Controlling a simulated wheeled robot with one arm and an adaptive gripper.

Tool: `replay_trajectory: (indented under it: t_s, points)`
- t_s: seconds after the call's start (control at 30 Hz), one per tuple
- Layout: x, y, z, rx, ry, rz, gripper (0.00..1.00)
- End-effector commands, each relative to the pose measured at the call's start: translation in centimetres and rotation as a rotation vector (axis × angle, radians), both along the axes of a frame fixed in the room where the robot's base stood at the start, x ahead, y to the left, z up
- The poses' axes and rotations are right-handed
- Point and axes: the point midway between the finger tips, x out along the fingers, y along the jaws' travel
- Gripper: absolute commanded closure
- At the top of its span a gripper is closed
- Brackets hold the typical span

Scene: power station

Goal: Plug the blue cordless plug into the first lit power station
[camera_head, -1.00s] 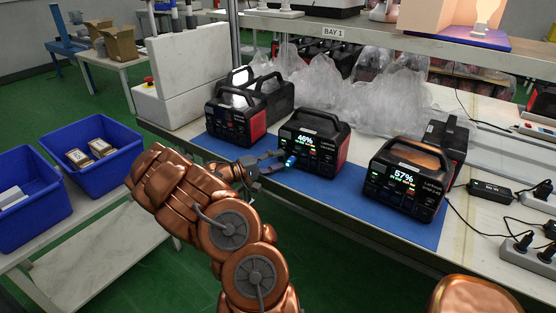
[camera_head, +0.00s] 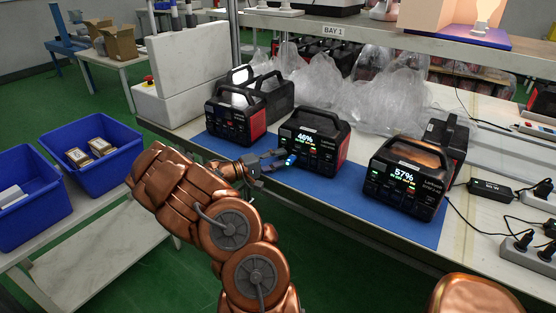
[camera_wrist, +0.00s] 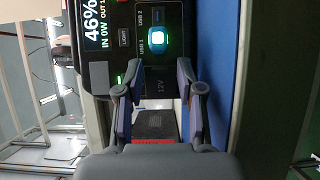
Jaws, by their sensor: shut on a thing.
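Among the power stations on the blue mat (camera_head: 330,193), the middle one (camera_head: 316,140) has a lit screen reading 46%. The right one (camera_head: 406,178) is lit at 57%. The left one (camera_head: 232,118) shows a dark screen. In the wrist view the glowing plug (camera_wrist: 157,39) shows just past the fingertips (camera_wrist: 156,72), by the USB labels, above the 12V marking. I cannot tell whether it is seated in a socket.
Clear plastic bags (camera_head: 365,95) lie behind the stations. Cables, an adapter (camera_head: 490,189) and a power strip (camera_head: 527,255) lie at the right. Blue bins (camera_head: 92,165) stand at the left. A shelf marked BAY 1 (camera_head: 334,32) spans above the bench.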

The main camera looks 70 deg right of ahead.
Motion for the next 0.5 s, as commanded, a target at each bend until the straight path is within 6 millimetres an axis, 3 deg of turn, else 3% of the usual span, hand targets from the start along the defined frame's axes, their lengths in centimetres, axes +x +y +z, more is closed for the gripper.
replay_trajectory:
  t_s: [0.5]
  points:
    - [-0.37,-0.19,-0.22,0.0,-0.001,0.109,0.98]
